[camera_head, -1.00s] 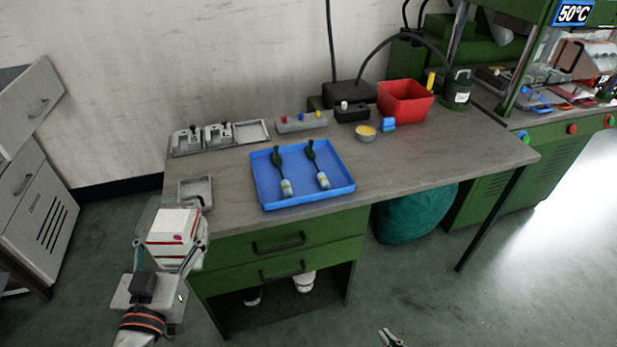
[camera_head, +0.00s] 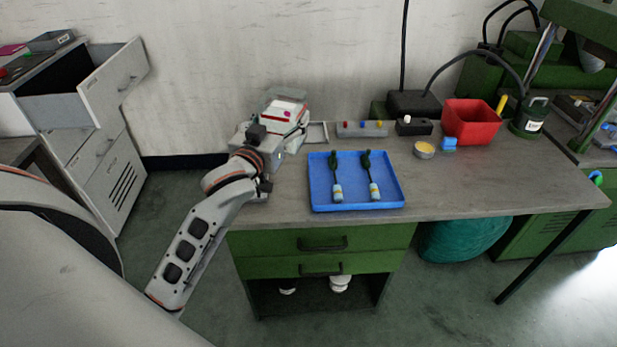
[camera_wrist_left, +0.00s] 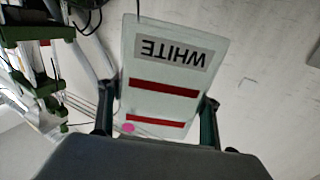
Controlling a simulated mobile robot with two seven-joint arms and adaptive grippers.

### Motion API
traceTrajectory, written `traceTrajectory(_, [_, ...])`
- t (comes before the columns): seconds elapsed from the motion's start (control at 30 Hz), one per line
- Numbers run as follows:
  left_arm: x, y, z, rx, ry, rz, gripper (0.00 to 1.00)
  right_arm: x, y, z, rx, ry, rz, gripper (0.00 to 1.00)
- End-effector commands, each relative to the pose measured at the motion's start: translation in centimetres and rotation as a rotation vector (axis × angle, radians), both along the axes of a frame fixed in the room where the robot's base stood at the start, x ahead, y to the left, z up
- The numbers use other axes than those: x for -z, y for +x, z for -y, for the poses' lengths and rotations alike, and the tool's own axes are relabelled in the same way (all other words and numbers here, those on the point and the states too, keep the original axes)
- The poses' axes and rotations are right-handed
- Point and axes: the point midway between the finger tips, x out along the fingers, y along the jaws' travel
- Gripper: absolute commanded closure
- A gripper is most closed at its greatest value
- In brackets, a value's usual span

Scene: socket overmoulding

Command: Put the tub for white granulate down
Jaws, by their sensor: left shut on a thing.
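The tub for white granulate (camera_wrist_left: 165,75) is a pale tub with red stripes and a "WHITE" label, upside down in the left wrist view. My left gripper (camera_wrist_left: 155,118) is shut on it, one finger on each side. In the head view the tub (camera_head: 287,108) is over the back left part of the workbench (camera_head: 470,185). My left gripper (camera_head: 285,122) and wrist partly cover it there. I cannot tell whether the tub touches the bench top. My right gripper is not in view now.
A blue tray (camera_head: 355,203) with two dark-green-handled tools lies mid-bench. An open drawer cabinet (camera_head: 115,75) stands at left. The bench's front right is clear.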

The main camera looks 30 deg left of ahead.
Motion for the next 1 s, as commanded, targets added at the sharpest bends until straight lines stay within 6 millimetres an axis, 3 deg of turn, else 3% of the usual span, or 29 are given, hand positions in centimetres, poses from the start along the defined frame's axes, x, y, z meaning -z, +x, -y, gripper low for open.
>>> traceTrajectory(0.5, [11.9, 0.0, 0.1, 0.001, -0.001, -0.003, 0.74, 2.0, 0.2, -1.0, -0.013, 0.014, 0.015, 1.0])
traceTrajectory(1.0, [17.6, 0.0, 0.1, 0.001, -0.001, -0.002, 0.74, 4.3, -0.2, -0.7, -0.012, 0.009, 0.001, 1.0])
